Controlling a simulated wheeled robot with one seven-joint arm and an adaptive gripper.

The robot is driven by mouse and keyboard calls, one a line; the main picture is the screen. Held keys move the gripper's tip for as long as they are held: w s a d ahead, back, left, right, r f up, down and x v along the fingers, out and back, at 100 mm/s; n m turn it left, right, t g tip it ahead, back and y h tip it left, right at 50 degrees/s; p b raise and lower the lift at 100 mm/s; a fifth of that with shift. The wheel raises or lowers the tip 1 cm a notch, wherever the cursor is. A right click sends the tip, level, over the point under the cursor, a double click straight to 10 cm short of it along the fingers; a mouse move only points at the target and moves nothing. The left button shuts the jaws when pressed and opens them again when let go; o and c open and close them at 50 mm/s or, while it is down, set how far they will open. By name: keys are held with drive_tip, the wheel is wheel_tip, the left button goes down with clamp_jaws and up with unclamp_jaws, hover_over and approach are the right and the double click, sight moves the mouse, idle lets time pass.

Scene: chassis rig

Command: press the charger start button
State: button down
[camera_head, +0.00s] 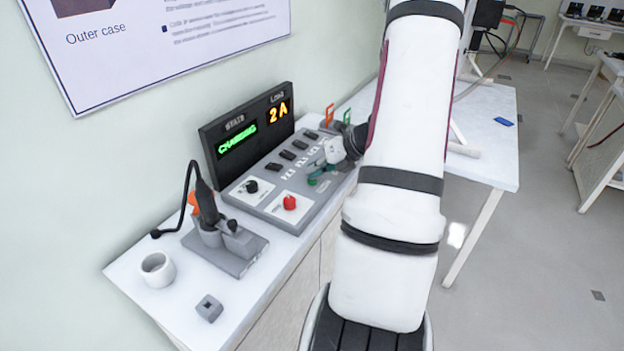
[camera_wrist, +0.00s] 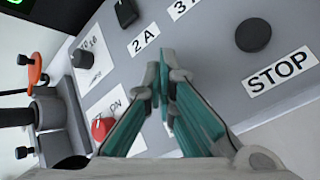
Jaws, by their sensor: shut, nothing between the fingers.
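The charger (camera_head: 275,208) is a grey panel on the white bench, with a black display (camera_head: 246,128) reading CHARGING in green and 2 A in orange. My gripper (camera_head: 314,178) is shut and empty above the right part of the panel. In the wrist view my gripper (camera_wrist: 160,75) has its teal fingers together, near the 2 A label (camera_wrist: 145,39). A round black button (camera_wrist: 253,35) sits above the STOP label (camera_wrist: 282,72). No START label is readable; part of the panel is hidden behind my fingers. I cannot tell whether the fingertips touch the panel.
A red knob (camera_head: 290,202) and a black knob (camera_head: 252,186) sit on the panel, with several black switches behind. Left of it stand a grey fixture with a cabled plug (camera_head: 207,205), a white cup (camera_head: 157,269) and a small grey block (camera_head: 209,308). A poster hangs above.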

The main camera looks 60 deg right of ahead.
drive_tip(key=shift+r+p, duration=0.7)
drive_tip(key=shift+r, duration=0.15)
wheel_tip(320, 180, up, 5)
drive_tip(key=p, duration=0.4)
idle(0.8)
